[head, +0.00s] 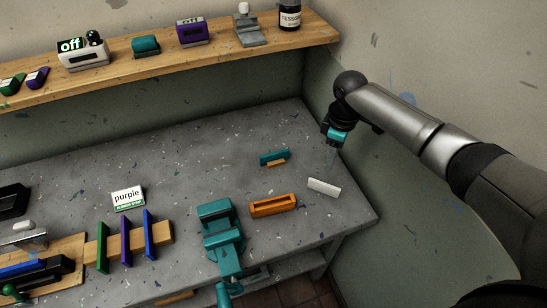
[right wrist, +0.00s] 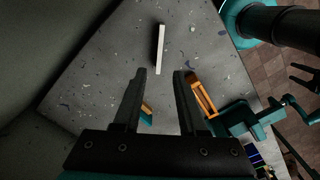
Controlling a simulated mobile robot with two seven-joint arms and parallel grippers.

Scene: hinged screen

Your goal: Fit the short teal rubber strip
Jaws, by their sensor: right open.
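A short teal strip (head: 273,156) stands on edge on the bench, with a small wood-coloured piece (head: 276,163) against its near side. In the right wrist view the teal strip (right wrist: 146,120) shows partly behind a finger. My right gripper (head: 335,143) is raised above the bench's far right corner, to the right of the strip. In its wrist view my right gripper (right wrist: 164,72) is open with nothing between the fingers. An orange slotted holder (head: 272,206) lies nearer, beside a teal vise (head: 222,235). A dark pronged shape at the wrist view's right edge may be my left gripper.
A white bar (head: 324,187) lies near the bench's right edge. Green, purple and blue plates stand in a wooden rack (head: 165,228) behind which a "purple" sign (head: 128,197) stands. A wall shelf (head: 160,66) holds several devices. The bench's middle is clear.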

